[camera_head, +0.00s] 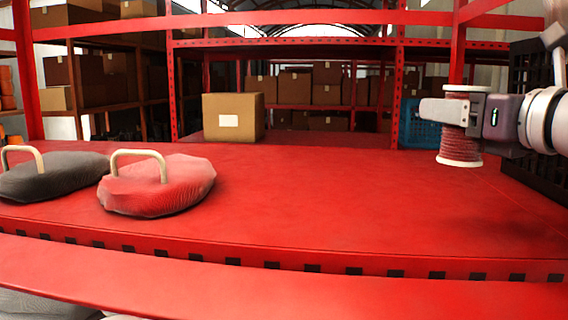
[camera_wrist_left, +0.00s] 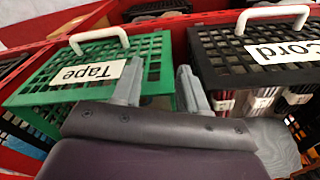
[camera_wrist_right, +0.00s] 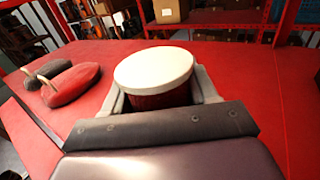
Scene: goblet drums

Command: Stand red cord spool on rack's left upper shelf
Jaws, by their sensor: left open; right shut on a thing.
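The red cord spool (camera_head: 460,146) has dark red cord between pale end discs. My right gripper (camera_head: 452,112) is shut on it at the right of the head view and holds it upright. It looks raised above the broad red shelf surface (camera_head: 330,205); the exact gap cannot be told. In the right wrist view, the spool's white end disc (camera_wrist_right: 153,68) faces up between the fingers (camera_wrist_right: 157,95). My left gripper (camera_wrist_left: 160,88) is open and empty above a green lidded crate marked Tape (camera_wrist_left: 70,92) and a black one marked Cord (camera_wrist_left: 225,62). The head view does not show it.
A red bag (camera_head: 158,186) and a dark grey bag (camera_head: 52,176), both with pale handles, lie at the left of the red surface. A cardboard box (camera_head: 234,117) stands at its back. A dark slatted crate (camera_head: 535,170) is at the far right. The surface's middle is clear.

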